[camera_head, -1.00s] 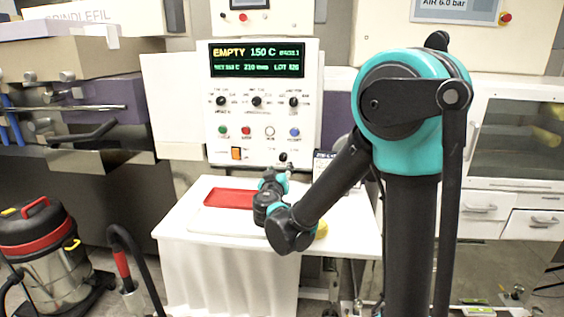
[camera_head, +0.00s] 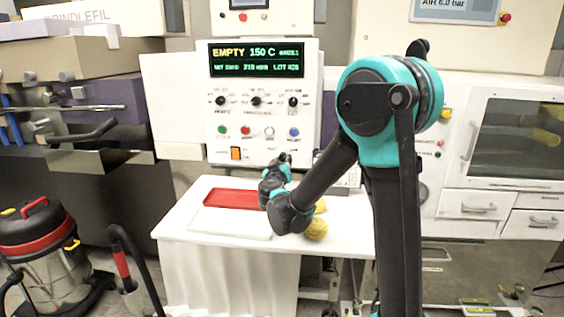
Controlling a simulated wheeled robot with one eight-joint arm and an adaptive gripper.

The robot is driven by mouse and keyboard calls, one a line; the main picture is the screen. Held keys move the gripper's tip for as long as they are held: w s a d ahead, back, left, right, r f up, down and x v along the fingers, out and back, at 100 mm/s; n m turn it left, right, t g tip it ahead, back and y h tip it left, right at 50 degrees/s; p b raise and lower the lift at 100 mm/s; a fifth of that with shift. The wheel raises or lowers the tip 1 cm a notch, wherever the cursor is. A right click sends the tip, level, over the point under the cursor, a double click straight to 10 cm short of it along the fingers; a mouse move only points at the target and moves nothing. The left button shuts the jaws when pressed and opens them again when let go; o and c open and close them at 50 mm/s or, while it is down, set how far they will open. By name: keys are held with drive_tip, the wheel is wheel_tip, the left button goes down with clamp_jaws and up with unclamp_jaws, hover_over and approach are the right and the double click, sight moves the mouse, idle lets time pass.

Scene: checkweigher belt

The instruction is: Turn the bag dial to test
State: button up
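The white control panel (camera_head: 309,150) stands behind the table with three black dials in a row: a left dial (camera_head: 221,101), a middle dial (camera_head: 257,101) and a right dial (camera_head: 294,102). Their labels are too small to read, so I cannot tell which is the bag dial or where it points. The display (camera_head: 257,59) above reads EMPTY and 150 C. My gripper (camera_head: 284,158) is at the panel's lower right, below the dials and apart from them. It is small and dark, and its fingers cannot be made out.
Below the dials are green, red, white and blue buttons (camera_head: 294,132) and an orange switch (camera_head: 236,153). A red tray (camera_head: 232,198) lies on the white table (camera_head: 190,222). Yellow round items (camera_head: 317,230) lie beside my arm. A vacuum cleaner (camera_head: 40,240) stands at left.

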clamp_jaws()
drive_tip(key=shift+n, duration=0.4)
drive_tip(key=n, duration=0.5)
drive_tip(key=shift+n, duration=0.3)
drive_tip(key=n, duration=0.5)
drive_tip(key=shift+n, duration=0.3)
drive_tip(key=o, duration=0.6)
unclamp_jaws()
drive_tip(key=shift+c, duration=0.2)
